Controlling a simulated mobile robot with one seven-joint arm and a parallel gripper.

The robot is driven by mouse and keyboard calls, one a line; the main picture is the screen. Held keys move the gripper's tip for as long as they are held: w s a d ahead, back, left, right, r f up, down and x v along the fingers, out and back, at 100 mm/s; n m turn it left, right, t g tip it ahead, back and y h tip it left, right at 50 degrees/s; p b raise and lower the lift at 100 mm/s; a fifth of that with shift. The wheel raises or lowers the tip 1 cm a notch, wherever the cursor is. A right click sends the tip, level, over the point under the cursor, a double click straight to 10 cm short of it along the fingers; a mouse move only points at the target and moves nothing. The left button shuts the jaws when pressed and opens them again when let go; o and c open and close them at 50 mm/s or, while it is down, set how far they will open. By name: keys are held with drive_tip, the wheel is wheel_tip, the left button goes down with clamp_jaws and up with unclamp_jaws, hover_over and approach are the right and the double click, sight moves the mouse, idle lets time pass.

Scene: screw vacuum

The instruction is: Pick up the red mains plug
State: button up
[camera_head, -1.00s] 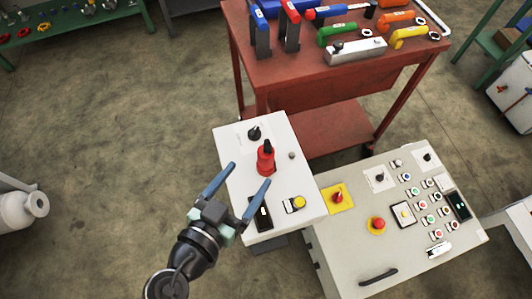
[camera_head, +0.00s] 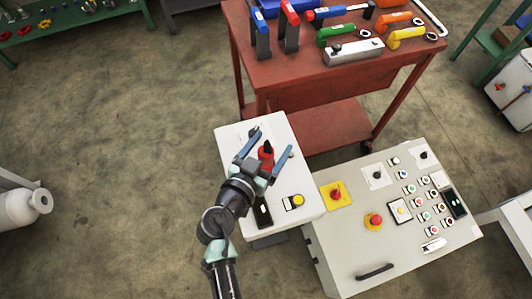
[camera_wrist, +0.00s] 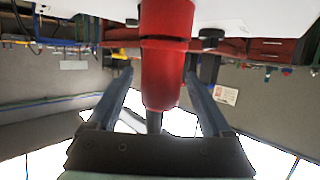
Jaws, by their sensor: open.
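The red mains plug (camera_head: 266,155) stands on the white panel box (camera_head: 290,170), its dark cable end pointing up. In the wrist view the red plug (camera_wrist: 166,70) runs down the middle of the picture, between the two fingers. My gripper (camera_head: 271,143) is open, with one blue-grey finger on each side of the plug. In the wrist view my gripper (camera_wrist: 158,85) shows gaps between both fingers and the plug, so neither finger seems to touch it. The gripper body hides part of the box.
A control panel (camera_head: 345,255) with a red stop button (camera_head: 375,221) stands to the right. A red workbench (camera_head: 290,75) with tools is behind. Open floor lies to the left.

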drive_tip(key=shift+w+d+f, duration=0.15)
drive_tip(key=shift+w+d, duration=0.1)
drive_tip(key=shift+w, duration=0.15)
clamp_jaws()
